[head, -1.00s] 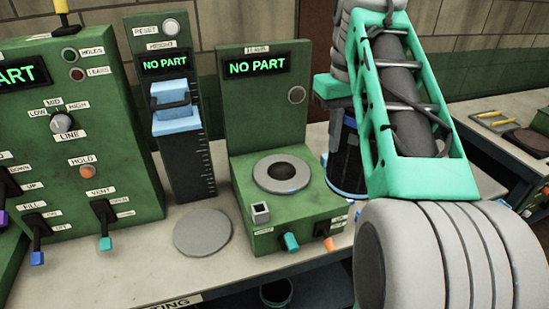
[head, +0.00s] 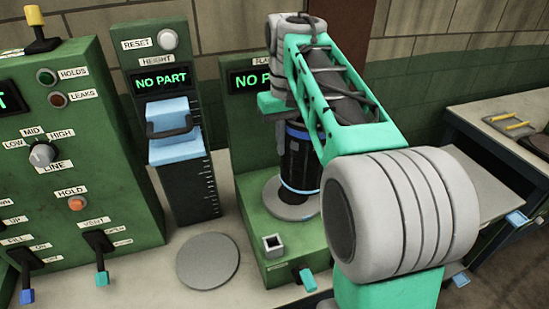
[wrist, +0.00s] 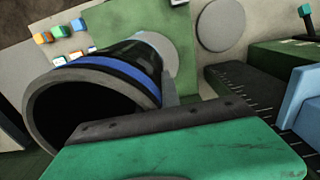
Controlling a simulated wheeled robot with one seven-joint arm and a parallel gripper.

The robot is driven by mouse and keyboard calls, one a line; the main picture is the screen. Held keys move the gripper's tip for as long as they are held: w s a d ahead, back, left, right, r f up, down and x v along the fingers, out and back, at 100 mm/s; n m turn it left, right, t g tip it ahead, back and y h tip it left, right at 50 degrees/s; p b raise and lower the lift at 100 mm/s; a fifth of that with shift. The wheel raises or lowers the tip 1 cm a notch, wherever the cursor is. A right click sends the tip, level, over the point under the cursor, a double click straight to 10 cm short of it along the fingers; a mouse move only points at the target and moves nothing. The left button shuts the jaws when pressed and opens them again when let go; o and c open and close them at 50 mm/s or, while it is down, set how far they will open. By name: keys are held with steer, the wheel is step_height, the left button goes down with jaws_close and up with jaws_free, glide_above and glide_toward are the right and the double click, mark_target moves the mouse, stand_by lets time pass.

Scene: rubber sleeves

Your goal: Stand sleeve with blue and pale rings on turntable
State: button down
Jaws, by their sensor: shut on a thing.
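The sleeve (head: 297,163) is a dark upright cylinder with a blue ring near its top and a pale band near its lower end. My gripper (head: 283,128) is shut on its upper wall. The sleeve's lower end is over the grey round turntable (head: 274,208) of the green station; I cannot tell whether it touches. In the wrist view the sleeve (wrist: 105,85) shows its open top and blue ring, with one finger (wrist: 170,92) against its wall. The turntable's disc (wrist: 168,48) shows beyond the far end. My arm hides part of the sleeve and station.
The height gauge (head: 185,185) with a light blue slide and a "NO PART" display stands left of the station. A flat grey disc (head: 208,262) lies on the bench in front. A green leak-test panel (head: 95,150) is at left, and another bench (head: 495,180) at right.

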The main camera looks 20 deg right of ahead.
step_height(320, 180, down, 7)
steer(key=w+a+b, duration=0.2)
steer(key=b, duration=0.2)
steer(key=shift+w+r+b, duration=0.15)
steer(key=shift+r+b, duration=0.05)
steer(key=shift+b, duration=0.15)
steer(key=shift+d+f, duration=0.1)
steer(key=shift+f, duration=0.1)
steer(key=c, duration=1.6)
jaws_free()
steer(key=shift+o, duration=0.2)
steer(key=shift+r, duration=0.1)
step_height(320, 180, up, 12)
steer(key=p, duration=0.5)
steer(key=shift+p, duration=0.4)
